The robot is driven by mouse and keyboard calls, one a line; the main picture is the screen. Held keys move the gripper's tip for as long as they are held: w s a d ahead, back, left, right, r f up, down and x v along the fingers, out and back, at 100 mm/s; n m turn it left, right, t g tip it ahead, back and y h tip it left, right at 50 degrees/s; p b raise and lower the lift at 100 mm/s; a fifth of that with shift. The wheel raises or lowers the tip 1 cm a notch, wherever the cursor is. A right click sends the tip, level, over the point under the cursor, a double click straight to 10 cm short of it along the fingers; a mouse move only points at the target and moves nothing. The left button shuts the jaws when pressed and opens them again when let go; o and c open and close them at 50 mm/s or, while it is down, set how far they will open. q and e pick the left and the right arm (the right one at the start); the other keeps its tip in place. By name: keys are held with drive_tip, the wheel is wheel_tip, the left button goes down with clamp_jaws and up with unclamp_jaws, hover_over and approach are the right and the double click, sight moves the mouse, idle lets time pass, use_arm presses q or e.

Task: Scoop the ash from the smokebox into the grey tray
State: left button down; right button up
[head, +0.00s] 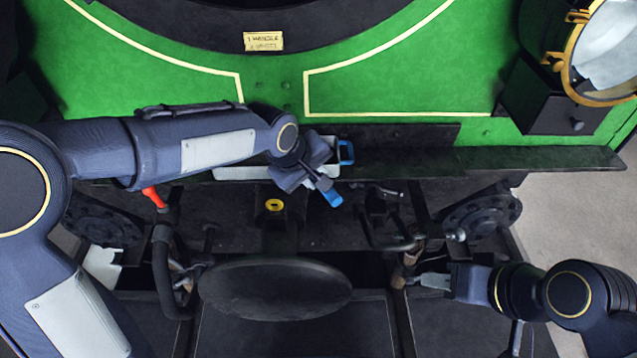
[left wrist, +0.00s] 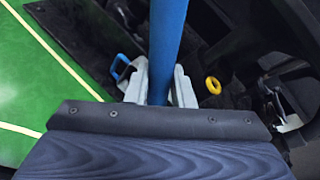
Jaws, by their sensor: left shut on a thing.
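The scoop end is not visible. A pale grey tray (head: 235,173) lies on the ledge, partly behind my left arm. A blue loop (head: 347,152) shows at its right end. The smokebox's dark rim (head: 190,25) is cut off at the top; no ash is visible. My right gripper (head: 432,281) is low at the right, its jaw gap unclear.
A yellow label plate (head: 263,41) is on the dark rim. A brass-rimmed lamp (head: 602,50) stands at the upper right. A round buffer (head: 275,289), hoses and a yellow ring (head: 274,204) lie below the ledge. Open floor (head: 575,190) shows at the right.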

use_arm(q)
drive_tip(key=a+t+h+b, duration=0.1)
drive_tip(key=t+h+b, duration=0.1)
drive_tip(key=b, duration=0.9)
drive_tip(key=s+n+t+h+b, duration=0.1)
drive_tip(key=h+b, duration=0.3)
drive_tip(key=b, duration=0.7)
drive_tip(key=a+t+h+b, duration=0.1)
drive_tip(key=t+h+b, duration=0.1)
drive_tip(key=b, duration=1)
drive_tip(key=shift+s+a+n+t+h, duration=0.3)
drive_tip(key=shift+t+h, duration=0.1)
drive_tip(key=shift+t, duration=0.2)
